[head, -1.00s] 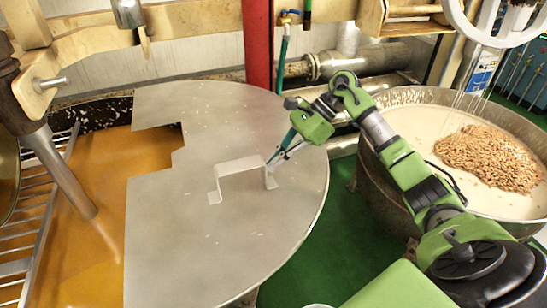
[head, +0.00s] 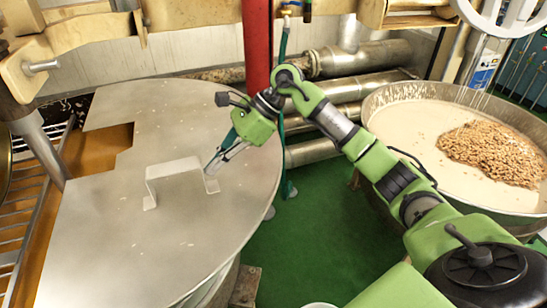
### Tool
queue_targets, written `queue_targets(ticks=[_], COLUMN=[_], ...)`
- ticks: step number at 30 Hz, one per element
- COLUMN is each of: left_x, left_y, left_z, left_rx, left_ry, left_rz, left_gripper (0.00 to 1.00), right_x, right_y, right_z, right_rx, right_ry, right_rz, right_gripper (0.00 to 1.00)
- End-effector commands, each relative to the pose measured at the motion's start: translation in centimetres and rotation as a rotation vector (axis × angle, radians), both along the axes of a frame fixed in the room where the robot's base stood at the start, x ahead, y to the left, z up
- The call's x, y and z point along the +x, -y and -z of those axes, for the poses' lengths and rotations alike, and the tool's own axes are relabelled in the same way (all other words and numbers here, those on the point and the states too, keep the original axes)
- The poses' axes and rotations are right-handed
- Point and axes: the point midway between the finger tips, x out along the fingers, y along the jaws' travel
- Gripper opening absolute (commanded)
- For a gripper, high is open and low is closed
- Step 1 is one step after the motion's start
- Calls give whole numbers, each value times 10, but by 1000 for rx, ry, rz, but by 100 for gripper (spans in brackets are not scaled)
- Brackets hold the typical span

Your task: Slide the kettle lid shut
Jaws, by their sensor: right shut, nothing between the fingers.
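The kettle lid (head: 110,220) is a flat grey metal plate with a stepped notch on its left edge. It covers most of the kettle; an orange-brown surface (head: 97,152) shows in the notch and in a strip at the lower left. The lid's raised bracket handle (head: 173,167) stands in its middle. My right gripper (head: 210,172) is shut, with its fingertips at the right leg of the handle, on its right side. Nothing is between the fingers. I cannot tell for certain whether they touch the handle. My left gripper is not in view.
A metal mixer shaft (head: 40,150) stands at the lid's left edge by the notch. A red post (head: 257,45) and pipes (head: 350,90) are behind. A round vat (head: 400,110) with cream mixture and nuts stands at right. Green floor lies between.

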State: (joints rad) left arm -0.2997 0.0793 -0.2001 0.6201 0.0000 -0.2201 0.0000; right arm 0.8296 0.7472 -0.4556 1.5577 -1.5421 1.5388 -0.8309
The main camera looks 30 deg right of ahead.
Motion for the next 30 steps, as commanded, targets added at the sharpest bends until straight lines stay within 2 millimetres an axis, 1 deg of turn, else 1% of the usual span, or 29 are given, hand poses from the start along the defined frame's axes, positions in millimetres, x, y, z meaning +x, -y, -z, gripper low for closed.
queue_targets(ticks=[1,3,6,9,12,15,19,30], left_x=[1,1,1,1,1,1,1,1], left_y=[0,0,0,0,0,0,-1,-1], left_z=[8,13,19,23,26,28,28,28], left_rx=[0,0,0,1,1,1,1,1], left_ry=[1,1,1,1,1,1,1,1], left_rz=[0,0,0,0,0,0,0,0], left_gripper=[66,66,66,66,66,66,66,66], right_x=[4,8,14,19,22,25,26,27], right_y=[-19,-38,-61,-81,-95,-104,-110,-112], right_z=[2,1,1,1,0,0,0,-1], right_rx=[5,4,3,4,3,3,3,5], right_ry=[6,5,4,2,2,2,1,2], right_rz=[-8,-8,-6,-4,-3,-1,-1,-1], right_gripper=[0,0,0,0,0,0,0,0])
